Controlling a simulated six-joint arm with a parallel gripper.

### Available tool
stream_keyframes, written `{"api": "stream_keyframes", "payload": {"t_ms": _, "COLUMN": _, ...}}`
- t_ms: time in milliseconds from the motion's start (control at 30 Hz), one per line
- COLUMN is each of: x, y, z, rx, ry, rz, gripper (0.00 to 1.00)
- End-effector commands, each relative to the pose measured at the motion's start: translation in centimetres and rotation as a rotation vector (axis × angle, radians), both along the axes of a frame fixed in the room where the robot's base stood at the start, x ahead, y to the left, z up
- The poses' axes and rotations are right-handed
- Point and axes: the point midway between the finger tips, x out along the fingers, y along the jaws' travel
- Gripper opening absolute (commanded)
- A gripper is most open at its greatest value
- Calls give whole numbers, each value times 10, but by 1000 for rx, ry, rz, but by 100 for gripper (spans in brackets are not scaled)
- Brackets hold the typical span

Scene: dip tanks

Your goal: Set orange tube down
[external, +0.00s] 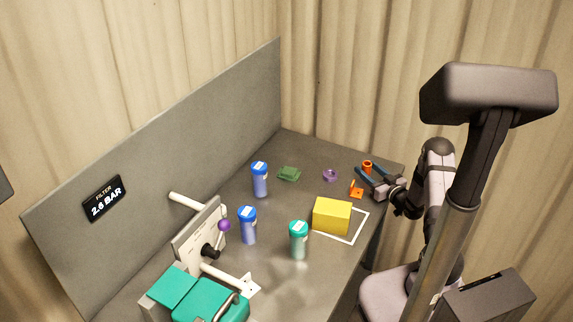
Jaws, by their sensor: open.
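A short orange tube (367,165) with a dark opening at its top stands upright near the far right edge of the grey table (325,149). My gripper (365,171) reaches in from the right with its two dark fingers spread open. The fingertips are right by the tube, and it appears to lie between or just beyond them. Whether a finger touches it is too small to tell. The tube's lower part is partly hidden by the fingers.
An orange bracket-like piece (356,189) lies just in front of my gripper. A purple ring (330,175) and a green block (289,174) lie to the left. A yellow box (332,215) sits by a white outline. Blue canisters (260,180) and a teal canister (299,240) stand further left.

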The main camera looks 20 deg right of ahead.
Motion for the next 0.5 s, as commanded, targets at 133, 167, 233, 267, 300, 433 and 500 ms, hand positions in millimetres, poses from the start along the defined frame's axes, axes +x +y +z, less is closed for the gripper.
{"api": "stream_keyframes", "payload": {"t_ms": 133, "x": -20, "y": -4, "z": -4, "rx": 0, "ry": 0, "rz": -3, "gripper": 46}}
{"api": "stream_keyframes", "payload": {"t_ms": 167, "x": -23, "y": -4, "z": -4, "rx": 0, "ry": -1, "rz": -2, "gripper": 46}}
{"api": "stream_keyframes", "payload": {"t_ms": 233, "x": -32, "y": -5, "z": -5, "rx": 1, "ry": 1, "rz": -2, "gripper": 46}}
{"api": "stream_keyframes", "payload": {"t_ms": 267, "x": -36, "y": -6, "z": -5, "rx": 0, "ry": 0, "rz": -3, "gripper": 46}}
{"api": "stream_keyframes", "payload": {"t_ms": 300, "x": -40, "y": -6, "z": -5, "rx": 1, "ry": 0, "rz": -2, "gripper": 46}}
{"api": "stream_keyframes", "payload": {"t_ms": 433, "x": -53, "y": -9, "z": -3, "rx": -1, "ry": 0, "rz": -3, "gripper": 46}}
{"api": "stream_keyframes", "payload": {"t_ms": 500, "x": -58, "y": -9, "z": -3, "rx": 0, "ry": 1, "rz": -1, "gripper": 46}}
